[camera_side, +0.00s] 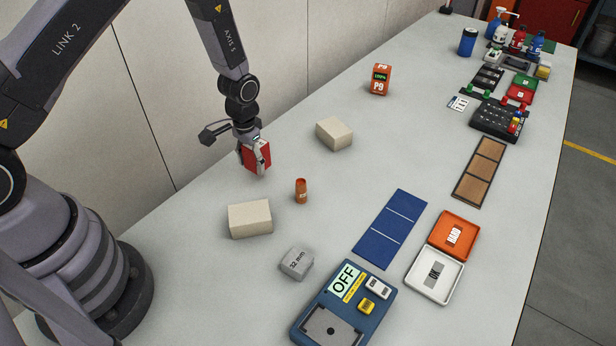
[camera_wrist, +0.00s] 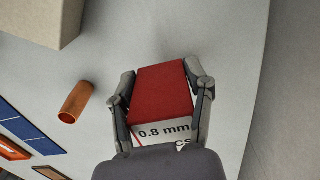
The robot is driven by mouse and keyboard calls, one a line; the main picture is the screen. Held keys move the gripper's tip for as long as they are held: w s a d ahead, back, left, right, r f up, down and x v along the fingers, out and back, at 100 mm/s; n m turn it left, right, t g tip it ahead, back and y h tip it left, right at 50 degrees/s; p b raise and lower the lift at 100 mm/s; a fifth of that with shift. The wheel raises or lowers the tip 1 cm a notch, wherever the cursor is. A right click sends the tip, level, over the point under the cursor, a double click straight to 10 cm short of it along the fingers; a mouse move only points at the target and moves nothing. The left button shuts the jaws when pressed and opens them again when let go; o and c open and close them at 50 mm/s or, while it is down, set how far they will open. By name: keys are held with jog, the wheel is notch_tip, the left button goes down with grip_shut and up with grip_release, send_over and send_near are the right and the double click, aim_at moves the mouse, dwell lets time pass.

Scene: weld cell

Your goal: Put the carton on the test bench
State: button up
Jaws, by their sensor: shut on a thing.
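A red carton (camera_side: 260,155) is between the fingers of my gripper (camera_side: 252,160) in the side view. In the wrist view the red carton (camera_wrist: 160,92) has a white lower face reading "0.8 mm", and my gripper (camera_wrist: 160,108) has a finger against each side of it. I cannot tell whether the carton touches the table. A blue device (camera_side: 345,305) with an "OFF" display, buttons and a grey square plate stands at the front; it may be the test bench. The plate looks empty. The carton is well behind and left of this device.
A copper cylinder (camera_side: 301,191) stands close to the carton. Two beige blocks (camera_side: 250,219) (camera_side: 334,134) and a grey "32 mm" block (camera_side: 296,263) lie nearby. A blue panel (camera_side: 390,228), an orange tray (camera_side: 454,235) and a white tray (camera_side: 434,274) lie right.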

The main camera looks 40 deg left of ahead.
aim_at(257, 182)
jog(key=shift+w+f, duration=0.25)
jog(key=shift+f, duration=0.1)
notch_tip(257, 182, down, 3)
jog(key=shift+w+f, duration=0.1)
jog(key=shift+f, duration=0.05)
jog(key=o, duration=1.3)
